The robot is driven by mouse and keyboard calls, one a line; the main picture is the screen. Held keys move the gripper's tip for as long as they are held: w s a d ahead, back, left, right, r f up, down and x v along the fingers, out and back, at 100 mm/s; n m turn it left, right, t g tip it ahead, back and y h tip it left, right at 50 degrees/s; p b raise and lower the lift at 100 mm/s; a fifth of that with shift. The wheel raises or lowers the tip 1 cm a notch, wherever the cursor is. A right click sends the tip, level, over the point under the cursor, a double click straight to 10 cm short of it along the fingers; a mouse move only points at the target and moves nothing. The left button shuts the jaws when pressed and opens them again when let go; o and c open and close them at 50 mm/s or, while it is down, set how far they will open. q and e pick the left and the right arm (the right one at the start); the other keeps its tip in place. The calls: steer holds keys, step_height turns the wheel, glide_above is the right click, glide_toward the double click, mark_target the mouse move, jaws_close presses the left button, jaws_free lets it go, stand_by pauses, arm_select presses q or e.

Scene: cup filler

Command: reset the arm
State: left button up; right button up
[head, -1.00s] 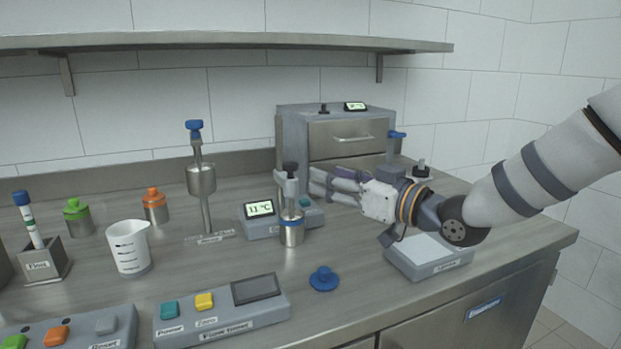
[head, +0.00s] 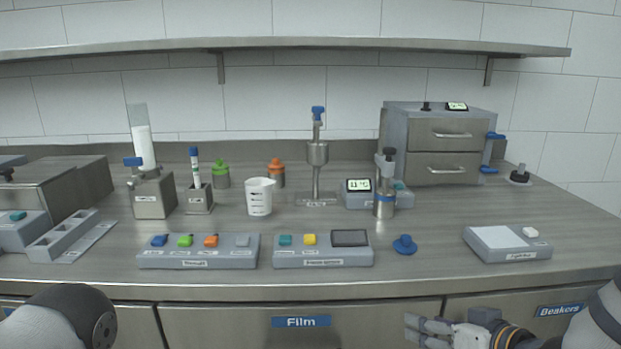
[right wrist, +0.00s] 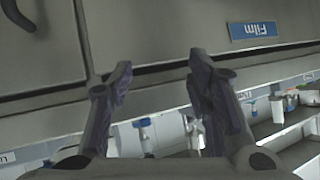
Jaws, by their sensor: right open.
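My right gripper (head: 428,329) is low at the bottom right of the head view, below the counter's front edge and in front of the drawers. Its fingers are apart and empty in the right wrist view (right wrist: 160,85), facing the drawer fronts. My right arm is bent back at the lower right corner. My left arm shows only as a rounded link at the bottom left of the head view. My left gripper is out of view.
A drawer unit (head: 438,145) stands behind. The counter's front strip is mostly clear.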

steer(key=s+f+m+g+h, duration=0.1)
steer(key=s+f+g, duration=0.3)
steer(key=s+f, duration=0.5)
steer(key=s+f+m+g+h, duration=0.1)
steer(key=s+f+g, duration=0.2)
steer(key=s+f, duration=0.65)
steer(key=s+d+g+h, duration=0.1)
steer(key=s+g, duration=0.5)
steer(key=s, duration=1.8)
steer(key=shift+s+d+f+h+p, duration=0.2)
steer(key=shift+s+f+h+p, duration=0.2)
steer(key=shift+h, duration=0.5)
